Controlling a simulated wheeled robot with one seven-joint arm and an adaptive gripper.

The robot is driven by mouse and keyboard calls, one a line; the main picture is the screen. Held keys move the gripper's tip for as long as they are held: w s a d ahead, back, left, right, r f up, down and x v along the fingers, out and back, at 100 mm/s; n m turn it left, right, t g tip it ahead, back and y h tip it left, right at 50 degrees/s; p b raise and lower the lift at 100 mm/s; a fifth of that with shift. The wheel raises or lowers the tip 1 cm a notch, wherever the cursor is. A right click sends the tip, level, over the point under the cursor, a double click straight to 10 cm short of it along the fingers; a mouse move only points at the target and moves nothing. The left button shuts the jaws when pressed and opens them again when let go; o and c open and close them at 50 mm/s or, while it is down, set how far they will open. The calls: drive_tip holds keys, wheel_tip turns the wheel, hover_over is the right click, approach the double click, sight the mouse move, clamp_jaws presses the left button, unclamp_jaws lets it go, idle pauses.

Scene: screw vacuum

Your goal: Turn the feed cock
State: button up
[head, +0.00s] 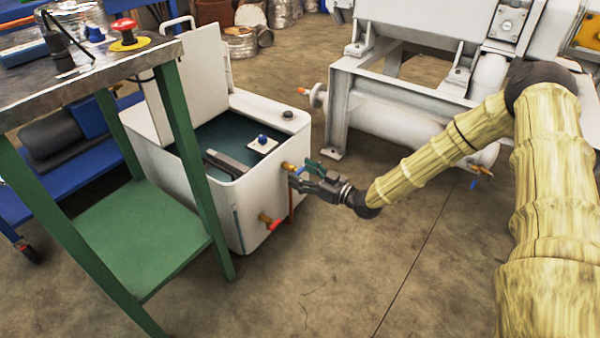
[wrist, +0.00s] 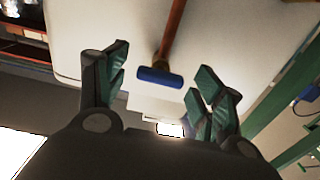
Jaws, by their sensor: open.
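A white tank (head: 230,210) stands left of centre in the head view. A small brass cock with a blue handle (head: 299,171) sticks out of its right side near the top; I take it for the feed cock. In the wrist view the blue handle (wrist: 160,77) lies crosswise at the end of a copper-coloured stem (wrist: 173,30). My gripper (head: 306,176) is open beside this cock, its green pads partly covering it in the head view. In the wrist view the handle appears between the open fingers of my gripper (wrist: 159,74), with gaps on both sides; the depth is unclear.
A red-handled cock (head: 269,221) sits lower on the tank. A green-legged bench (head: 140,235) stands in front of the tank at left. A large white machine (head: 390,105) stands behind my arm. The floor (head: 350,270) at front centre is clear.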

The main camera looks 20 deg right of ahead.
drive_tip(key=v, duration=1)
drive_tip(key=shift+s+d, duration=0.2)
drive_tip(key=shift+s, duration=0.05)
drive_tip(key=s+a+f+m+g+h+p, duration=0.5)
drive_tip(key=s+a+f+g, duration=0.2)
drive_tip(key=s+a+f, duration=0.55)
drive_tip(key=s+d+f+m+g+h+p, duration=0.1)
drive_tip(key=s+d+g+h+p, duration=0.2)
drive_tip(key=s, duration=1)
drive_tip(key=s+d+f+m+g+h+p, duration=0.1)
drive_tip(key=s+d+m+g+h+p, duration=0.2)
drive_tip(key=s, duration=1)
wheel_tip(320, 180, up, 38)
drive_tip(key=n+g+p, duration=0.1)
drive_tip(key=p, duration=3.5)
drive_tip(key=shift+s+a+p, duration=0.3)
drive_tip(key=shift+s, duration=0.1)
